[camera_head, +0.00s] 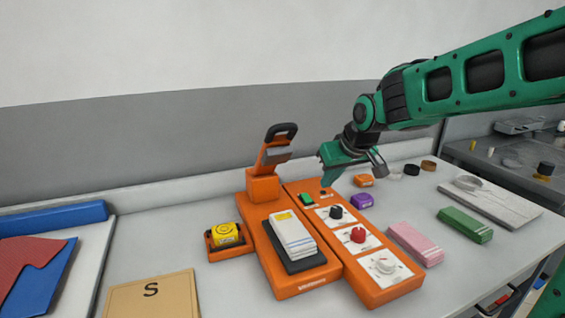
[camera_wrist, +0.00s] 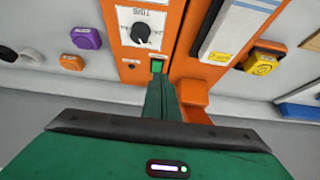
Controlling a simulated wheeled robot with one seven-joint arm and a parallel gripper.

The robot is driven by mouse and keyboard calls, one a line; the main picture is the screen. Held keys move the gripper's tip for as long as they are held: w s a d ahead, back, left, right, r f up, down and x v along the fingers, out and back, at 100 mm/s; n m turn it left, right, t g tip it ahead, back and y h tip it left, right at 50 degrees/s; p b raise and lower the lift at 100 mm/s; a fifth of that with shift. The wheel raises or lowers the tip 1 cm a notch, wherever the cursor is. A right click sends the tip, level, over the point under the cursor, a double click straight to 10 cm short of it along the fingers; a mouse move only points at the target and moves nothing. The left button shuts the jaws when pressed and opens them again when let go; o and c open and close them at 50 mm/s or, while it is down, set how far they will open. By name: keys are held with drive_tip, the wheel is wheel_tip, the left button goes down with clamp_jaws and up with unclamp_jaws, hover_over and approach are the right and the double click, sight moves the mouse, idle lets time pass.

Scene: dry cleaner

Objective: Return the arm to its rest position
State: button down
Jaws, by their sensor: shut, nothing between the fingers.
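My green arm reaches in from the upper right in the head view. My gripper (camera_head: 326,180) points down above the back of the orange control panel (camera_head: 376,300), near its green button (camera_head: 307,199). It is shut and empty. In the wrist view the closed fingers (camera_wrist: 161,84) end close to the green button (camera_wrist: 157,66); I cannot tell whether they touch it. The panel has a black knob (camera_head: 336,212), a red knob (camera_head: 357,235) and a white knob (camera_head: 385,266).
An orange press (camera_head: 300,285) with its raised handle (camera_head: 279,132) and a folded white cloth (camera_head: 291,232) stands left of the panel. A yellow device (camera_head: 226,233), a purple block (camera_head: 362,201), pink cloth (camera_head: 414,243) and green cloth (camera_head: 465,225) lie around. Free space is above the counter.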

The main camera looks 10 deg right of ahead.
drive_tip(key=s+d+f+m+g+h, duration=0.1)
drive_tip(key=s+d+f+m+g, duration=0.1)
drive_tip(key=s+d, duration=0.6)
drive_tip(key=s+d+f+m+g+h, duration=0.1)
drive_tip(key=s+d+f+m, duration=0.2)
drive_tip(key=s+d, duration=0.5)
drive_tip(key=s+f+m+g+y, duration=0.1)
drive_tip(key=s+f+m+g, duration=0.2)
drive_tip(key=s, duration=1.5)
drive_tip(key=shift+s+d+f+m+g, duration=0.15)
drive_tip(key=shift+s+f+m+g, duration=0.05)
drive_tip(key=shift+s+m+g, duration=0.1)
